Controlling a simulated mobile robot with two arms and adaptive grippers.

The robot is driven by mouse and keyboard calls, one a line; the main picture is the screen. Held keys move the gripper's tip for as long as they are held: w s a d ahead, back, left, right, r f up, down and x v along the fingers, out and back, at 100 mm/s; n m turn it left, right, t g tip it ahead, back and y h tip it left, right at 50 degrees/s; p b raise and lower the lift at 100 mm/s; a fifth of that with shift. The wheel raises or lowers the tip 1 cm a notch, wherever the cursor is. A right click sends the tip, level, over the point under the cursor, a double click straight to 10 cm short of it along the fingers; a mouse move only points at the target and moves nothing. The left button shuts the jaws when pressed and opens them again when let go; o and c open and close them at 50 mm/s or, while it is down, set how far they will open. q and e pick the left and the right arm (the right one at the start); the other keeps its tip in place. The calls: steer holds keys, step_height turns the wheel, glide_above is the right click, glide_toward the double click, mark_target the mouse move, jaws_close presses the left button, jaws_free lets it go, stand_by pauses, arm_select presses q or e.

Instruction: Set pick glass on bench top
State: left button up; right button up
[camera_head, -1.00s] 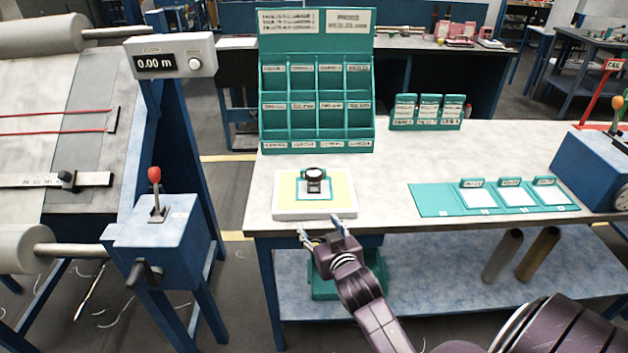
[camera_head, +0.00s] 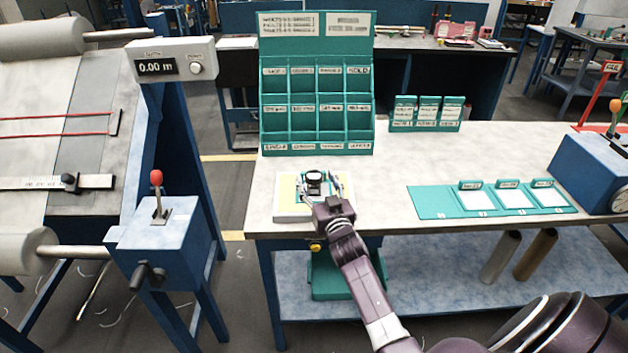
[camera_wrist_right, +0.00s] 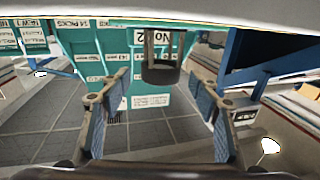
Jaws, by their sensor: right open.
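The pick glass (camera_head: 314,181), a small black-rimmed magnifier on a stand, sits on a pale pad with a yellow face (camera_head: 287,193) near the front left of the bench top (camera_head: 390,185). My right gripper (camera_head: 321,188) is open, its fingers spread on either side of the pick glass and partly hiding it. In the right wrist view, a dark round-ended piece (camera_wrist_right: 160,70), apparently the pick glass, shows between and beyond the two open fingers (camera_wrist_right: 157,105). I cannot tell whether the fingers touch it. My left gripper is not in view.
A teal pigeonhole rack (camera_head: 316,100) stands behind the pad. Teal card holders (camera_head: 427,112) and a teal mat with white cards (camera_head: 490,200) lie to the right. A blue box (camera_head: 594,170) is at the right end. Bench top between pad and mat is clear.

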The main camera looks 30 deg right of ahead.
steer(key=shift+x, duration=1.1)
steer(key=shift+s, duration=0.1)
steer(key=shift+c, duration=0.4)
steer(key=c, duration=1.2)
